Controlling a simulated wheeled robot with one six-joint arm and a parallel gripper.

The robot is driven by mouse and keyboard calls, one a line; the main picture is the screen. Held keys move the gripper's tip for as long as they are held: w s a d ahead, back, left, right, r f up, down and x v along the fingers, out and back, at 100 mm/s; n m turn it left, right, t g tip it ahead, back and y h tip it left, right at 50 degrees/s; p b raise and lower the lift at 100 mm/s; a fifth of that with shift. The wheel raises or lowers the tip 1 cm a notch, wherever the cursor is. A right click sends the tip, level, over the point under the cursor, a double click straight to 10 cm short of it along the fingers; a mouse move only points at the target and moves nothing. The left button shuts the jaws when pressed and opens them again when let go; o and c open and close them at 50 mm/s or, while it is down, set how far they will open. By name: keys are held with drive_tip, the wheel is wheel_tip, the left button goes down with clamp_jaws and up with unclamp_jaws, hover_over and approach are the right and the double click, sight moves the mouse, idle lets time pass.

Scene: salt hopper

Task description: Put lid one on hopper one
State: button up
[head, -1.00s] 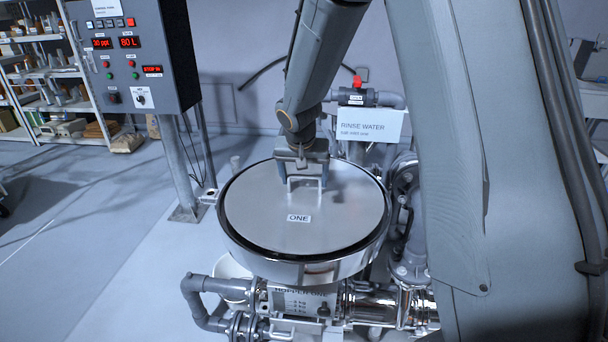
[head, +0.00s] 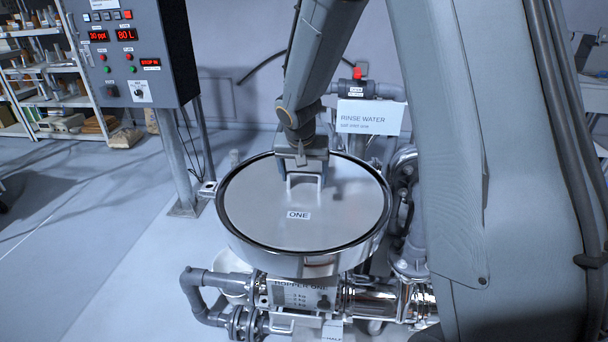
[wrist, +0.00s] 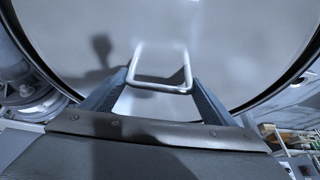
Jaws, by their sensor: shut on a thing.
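Lid one (head: 262,225) is a flat round grey disc labelled ONE, with an upright wire handle (head: 290,186). It lies level in the mouth of hopper one (head: 262,259), a round shiny metal vessel. An even dark ring shows between lid and rim, and the lid looks centred. Whether it bears fully on the rim is hard to tell. My gripper (head: 305,180) is shut on the handle from above. In the wrist view, my gripper's fingers (wrist: 161,82) flank the handle (wrist: 158,89) over the lid (wrist: 225,50). The far rim is partly behind my arm.
A control cabinet (head: 140,55) on posts stands at the left. A rinse water sign (head: 368,117) and a valve with a red knob (head: 357,74) are behind the hopper. Pipes (head: 205,300) run below it. Shelving (head: 60,100) stands far left, with open floor before it.

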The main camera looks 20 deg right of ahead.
drive_tip(key=shift+f+b, duration=0.3)
drive_tip(key=shift+b, duration=0.05)
drive_tip(key=o, duration=1.9)
drive_tip(key=shift+o, duration=1.1)
